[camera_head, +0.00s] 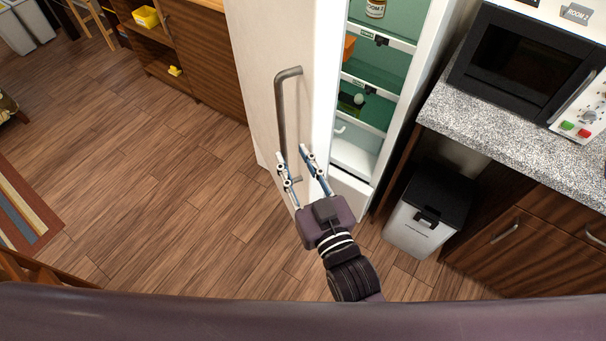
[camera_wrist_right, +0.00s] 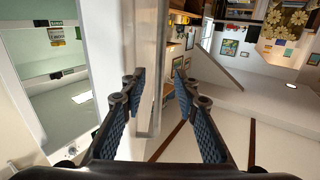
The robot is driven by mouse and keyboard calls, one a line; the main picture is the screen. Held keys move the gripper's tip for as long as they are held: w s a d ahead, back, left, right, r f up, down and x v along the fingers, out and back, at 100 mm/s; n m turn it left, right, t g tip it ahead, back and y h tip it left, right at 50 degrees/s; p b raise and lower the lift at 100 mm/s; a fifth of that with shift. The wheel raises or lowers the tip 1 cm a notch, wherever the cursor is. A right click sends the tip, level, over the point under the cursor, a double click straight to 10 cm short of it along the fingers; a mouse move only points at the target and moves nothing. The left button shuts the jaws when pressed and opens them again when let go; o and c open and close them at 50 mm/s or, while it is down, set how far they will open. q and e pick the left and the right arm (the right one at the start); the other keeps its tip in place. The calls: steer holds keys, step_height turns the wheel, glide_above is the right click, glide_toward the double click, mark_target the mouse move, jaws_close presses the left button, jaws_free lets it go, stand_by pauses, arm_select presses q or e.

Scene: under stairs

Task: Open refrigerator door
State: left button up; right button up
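The refrigerator door (camera_head: 262,75) stands open, swung out to the left of the lit green-and-white interior (camera_head: 376,70). Its long grey bar handle (camera_head: 282,110) is on the door's outer face. My right gripper (camera_head: 291,153) is at the handle's lower part, with its fingers spread apart. In the right wrist view, the open fingers (camera_wrist_right: 157,75) are on either side of a pale upright bar, apparently the handle (camera_wrist_right: 155,95), near the door edge. I cannot tell whether they touch it. My left gripper is not in view.
A microwave (camera_head: 522,60) stands on the speckled counter (camera_head: 520,135) at right. A white bin with a black lid (camera_head: 428,215) is below, near the refrigerator. A wooden cabinet (camera_head: 200,50) is behind the door. The wooden floor at left (camera_head: 150,170) is clear.

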steer(key=shift+v, duration=2.5)
